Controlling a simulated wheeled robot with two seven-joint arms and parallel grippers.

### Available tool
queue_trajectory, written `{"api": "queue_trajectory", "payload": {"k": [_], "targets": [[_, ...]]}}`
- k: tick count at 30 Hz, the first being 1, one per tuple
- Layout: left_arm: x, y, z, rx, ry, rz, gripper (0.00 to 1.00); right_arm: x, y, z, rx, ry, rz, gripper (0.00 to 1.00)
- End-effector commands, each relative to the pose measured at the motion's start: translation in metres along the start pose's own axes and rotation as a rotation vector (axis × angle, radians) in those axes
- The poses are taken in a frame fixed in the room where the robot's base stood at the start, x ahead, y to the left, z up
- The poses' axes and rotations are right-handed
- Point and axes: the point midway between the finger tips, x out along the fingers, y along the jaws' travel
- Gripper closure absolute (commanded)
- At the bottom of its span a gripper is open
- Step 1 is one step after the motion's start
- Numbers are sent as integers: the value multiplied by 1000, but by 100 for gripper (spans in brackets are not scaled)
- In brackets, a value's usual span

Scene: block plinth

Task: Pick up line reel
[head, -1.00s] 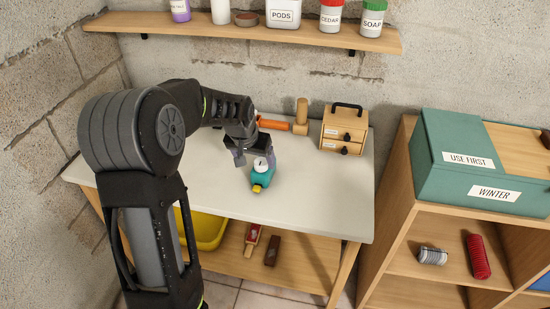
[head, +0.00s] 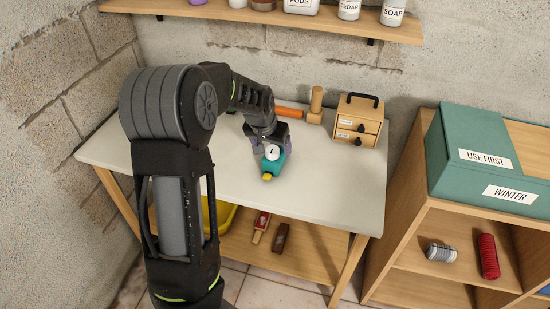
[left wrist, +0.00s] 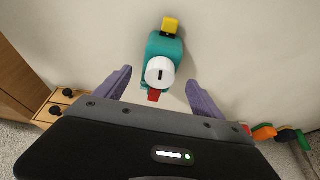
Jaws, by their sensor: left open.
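The line reel (head: 272,164) is a teal body with a white round knob on top and a yellow tip. It lies on the pale tabletop (head: 220,175). In the left wrist view the reel (left wrist: 170,52) is just ahead of my left gripper, its near red end between the fingertips. My left gripper (head: 270,144) is open, with a purple finger on each side. The fingers (left wrist: 158,84) appear apart from the reel, with a gap on both sides. My right gripper is in neither view.
A mallet (head: 315,106) with an orange handle and a small wooden drawer box (head: 358,128) stand at the table's back. A wall shelf (head: 290,20) hangs above. A teal bin (head: 480,155) sits on the cabinet at right. The table's front right is clear.

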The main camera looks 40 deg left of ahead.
Motion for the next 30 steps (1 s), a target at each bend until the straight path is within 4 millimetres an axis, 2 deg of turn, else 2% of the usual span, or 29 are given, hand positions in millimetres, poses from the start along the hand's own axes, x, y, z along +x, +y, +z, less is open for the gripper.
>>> {"api": "queue_trajectory", "payload": {"k": [5,12,15,30], "targets": [[8,0,0,-1,-4,-1,22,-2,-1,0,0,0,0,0],[42,1,0,-2,-4,-1,22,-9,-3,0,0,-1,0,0],[50,1,-1,0,-2,-1,22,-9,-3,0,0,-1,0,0],[52,2,-1,0,-1,0,22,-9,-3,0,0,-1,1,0]]}}
